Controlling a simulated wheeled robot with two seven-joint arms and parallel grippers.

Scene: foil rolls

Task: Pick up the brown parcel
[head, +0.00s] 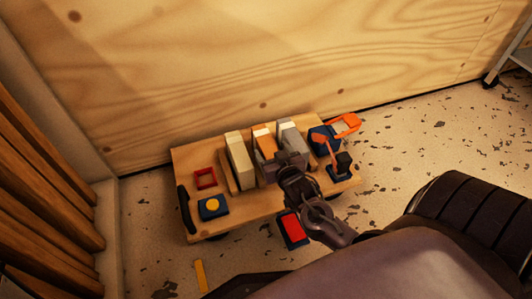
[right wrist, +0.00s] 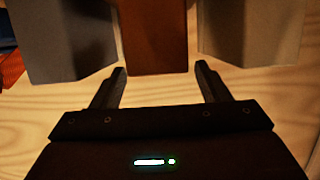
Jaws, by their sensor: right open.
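The brown parcel (head: 266,146) stands upright in the middle of a row on a low wooden platform, orange-brown with a pale patch on top in the head view. In the right wrist view the brown parcel (right wrist: 153,38) is straight ahead, between a grey block (right wrist: 60,40) and a beige block (right wrist: 250,32). My right gripper (right wrist: 160,70) is open and empty, with its fingertips to either side of the parcel's near end. I cannot tell how far the fingers reach along it. In the head view my right gripper (head: 291,160) partly hides the parcel's row. My left gripper is not in view.
The wooden platform (head: 245,208) also bears a red frame (head: 205,177), a blue block with a yellow disc (head: 213,206) and blue-and-orange items (head: 322,138) at right. A red-and-blue object (head: 292,228) is at its front edge. A plywood wall (head: 200,80) rises behind.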

